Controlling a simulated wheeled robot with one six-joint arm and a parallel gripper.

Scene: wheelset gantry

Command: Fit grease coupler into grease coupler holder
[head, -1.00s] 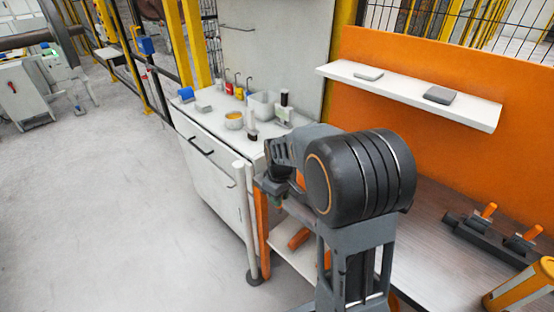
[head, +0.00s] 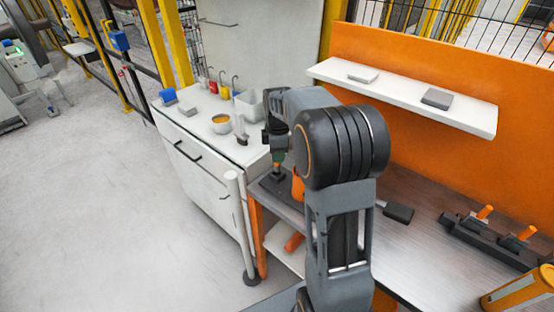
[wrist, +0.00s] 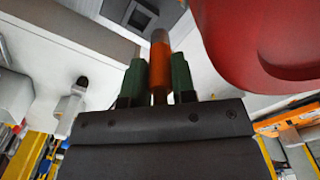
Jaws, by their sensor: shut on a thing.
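My gripper (head: 278,155) points down over the near-left corner of the workbench, beside the white cabinet. In the wrist view its green fingers (wrist: 160,82) are shut on an orange-brown cylinder, which I take for the grease coupler (wrist: 160,62). Its duller end sticks out past the fingertips. In the head view a dark flat block (head: 272,187) lies on the bench below the gripper. It may be the grease coupler holder, but its shape is too small to tell. Whether the coupler touches it I cannot tell. My arm hides part of this area.
An upright orange object (head: 298,186) stands close right of the gripper. A large red curved surface (wrist: 265,35) fills the wrist view's upper right. The cabinet (head: 185,125) holds a bowl and bottles. A dark fixture with orange handles (head: 490,240) sits at right. A white shelf (head: 400,92) hangs behind.

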